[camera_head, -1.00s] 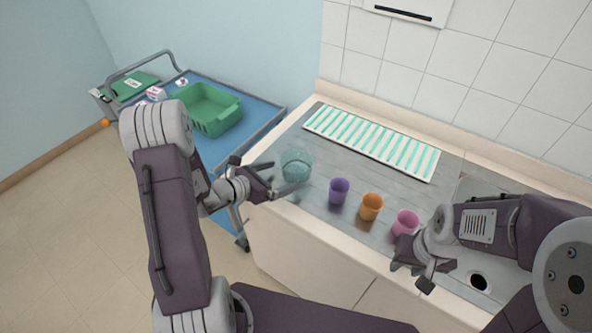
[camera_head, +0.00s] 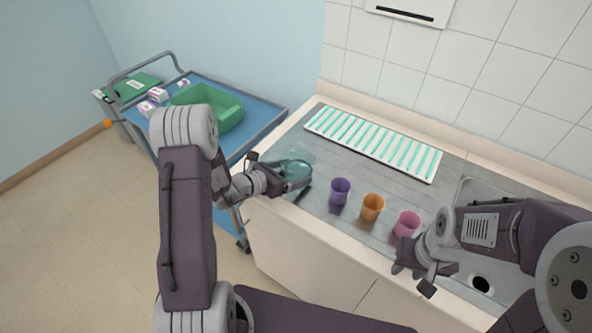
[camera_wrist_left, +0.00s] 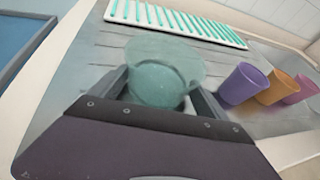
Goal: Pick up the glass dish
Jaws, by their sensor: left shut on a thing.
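The glass dish (camera_head: 297,171) is a clear, pale green round vessel at the left end of the counter. My left gripper (camera_head: 290,176) is shut on it, with its fingers on either side of the dish's wall. In the left wrist view the dish (camera_wrist_left: 160,76) stands upright between the two fingers of the left gripper (camera_wrist_left: 160,92). I cannot tell whether its base is touching the counter. My right gripper (camera_head: 415,276) hangs near the front edge by the sink, below the pink cup; its finger gap is unclear.
A purple cup (camera_head: 340,191), an orange cup (camera_head: 372,207) and a pink cup (camera_head: 407,223) stand in a row right of the dish. A white slide rack (camera_head: 434,170) lies behind. A blue cart (camera_head: 262,118) with a green basket (camera_head: 229,118) stands left.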

